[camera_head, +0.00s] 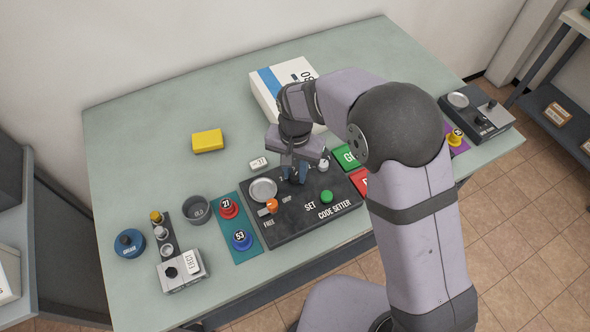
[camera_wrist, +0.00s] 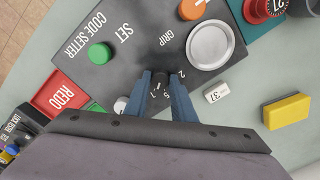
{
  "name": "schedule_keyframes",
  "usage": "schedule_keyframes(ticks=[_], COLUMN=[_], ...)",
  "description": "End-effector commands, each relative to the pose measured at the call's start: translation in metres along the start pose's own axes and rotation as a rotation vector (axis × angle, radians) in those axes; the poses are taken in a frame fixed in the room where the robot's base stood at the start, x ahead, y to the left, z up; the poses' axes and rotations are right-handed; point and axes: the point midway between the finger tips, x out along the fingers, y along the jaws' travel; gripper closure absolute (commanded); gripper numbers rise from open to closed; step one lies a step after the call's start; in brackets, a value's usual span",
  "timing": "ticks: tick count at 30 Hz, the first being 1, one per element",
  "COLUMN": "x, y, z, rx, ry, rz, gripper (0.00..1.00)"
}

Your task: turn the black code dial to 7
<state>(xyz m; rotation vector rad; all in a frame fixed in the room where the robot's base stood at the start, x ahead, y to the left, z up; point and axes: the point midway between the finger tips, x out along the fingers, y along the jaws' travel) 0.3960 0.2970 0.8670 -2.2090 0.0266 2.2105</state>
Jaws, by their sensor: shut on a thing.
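The code setter (camera_head: 290,222) is a dark grey box on the table, also in the wrist view (camera_wrist: 145,52). The black code dial (camera_wrist: 159,80) is on its top, with small white digits around it; I can read a 2 and a 5, but not which digit the dial points at. My gripper (camera_head: 297,173) is over the box's far side, pointing down. Its blue fingers (camera_wrist: 162,84) are shut on the dial, one on each side. In the head view the gripper hides the dial. The box carries a green SET button (camera_head: 327,196), an orange GRIP/FREE knob (camera_head: 272,205) and a silver dish (camera_head: 263,190).
A pale knob (camera_head: 323,164) is close beside my fingers. A white 37 tag (camera_head: 258,162) and yellow block (camera_head: 207,141) lie beyond the box. Red REDO (camera_wrist: 62,95) and green pads are right in the head view. A white box (camera_head: 273,90) stands behind. Left rear table is clear.

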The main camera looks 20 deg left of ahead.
Motion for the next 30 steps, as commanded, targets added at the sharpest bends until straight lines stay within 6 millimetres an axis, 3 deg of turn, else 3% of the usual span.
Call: schedule_keyframes(ticks=[6, 7, 9, 20, 30], x=[-0.001, -0.001, -0.001, -0.003, -0.042], y=[-0.001, -0.001, -0.001, -0.001, -0.001], z=[-0.002, -0.002, -0.001, -0.001, -0.002], rx=[-0.001, -0.001, -0.001, -0.002, -0.002], ry=[0.005, 0.005, 0.004, 0.002, 0.005], rz=[-0.003, -0.003, -0.003, -0.002, -0.005], gripper=[0.99, 0.7, 0.58, 0.58, 0.58])
